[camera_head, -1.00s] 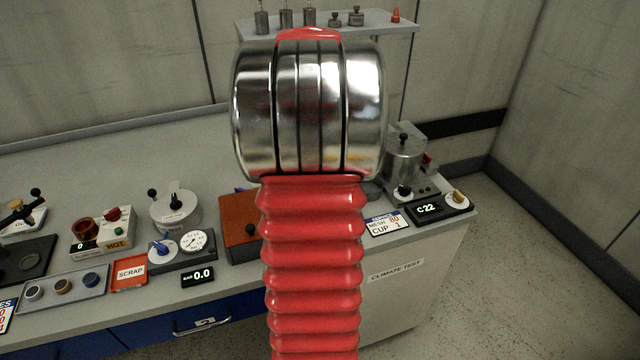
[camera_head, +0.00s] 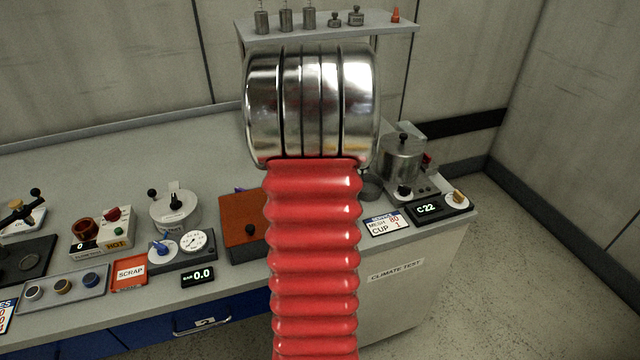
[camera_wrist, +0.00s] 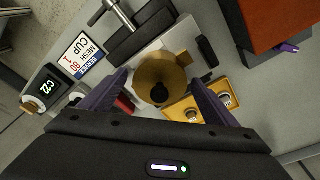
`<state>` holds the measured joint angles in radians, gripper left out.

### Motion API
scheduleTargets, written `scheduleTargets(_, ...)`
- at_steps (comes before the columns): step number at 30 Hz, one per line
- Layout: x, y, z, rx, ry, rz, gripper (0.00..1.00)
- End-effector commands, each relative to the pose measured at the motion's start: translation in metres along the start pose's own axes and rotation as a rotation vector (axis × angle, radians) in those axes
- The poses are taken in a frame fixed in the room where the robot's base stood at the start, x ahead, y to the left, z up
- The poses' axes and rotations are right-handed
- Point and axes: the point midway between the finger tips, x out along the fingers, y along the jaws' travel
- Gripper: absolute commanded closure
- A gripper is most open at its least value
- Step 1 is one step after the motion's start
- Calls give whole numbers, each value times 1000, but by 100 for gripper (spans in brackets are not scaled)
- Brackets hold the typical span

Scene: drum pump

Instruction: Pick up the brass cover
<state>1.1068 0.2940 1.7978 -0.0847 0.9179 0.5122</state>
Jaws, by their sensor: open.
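The brass cover (camera_wrist: 152,70), a round brass disc with a dark knob in its middle, shows in the wrist view on a pale plate (camera_wrist: 185,45). My gripper (camera_wrist: 158,80) is open, with its two dark fingers to the left and right of the cover in that picture. Nothing is held between them. Whether the fingertips are level with the cover or above it, I cannot tell. In the head view my arm hides the gripper and the cover.
Near the cover in the wrist view are a yellow tray (camera_wrist: 183,108) with small round pieces, a dark block with a metal rod (camera_wrist: 118,14), a mesh and cup sign (camera_wrist: 82,56) and an orange-brown box (camera_wrist: 275,22). A metal pot (camera_head: 400,160) stands at the bench's right end.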

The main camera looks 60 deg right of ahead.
Motion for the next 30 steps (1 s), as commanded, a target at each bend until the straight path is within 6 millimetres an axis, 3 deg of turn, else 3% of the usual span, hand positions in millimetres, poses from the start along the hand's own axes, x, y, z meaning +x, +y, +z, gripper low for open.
scheduleTargets(17,2,0,0,0,1,-1,18)
scheduleTargets(30,2,-1,0,-1,1,-1,49)
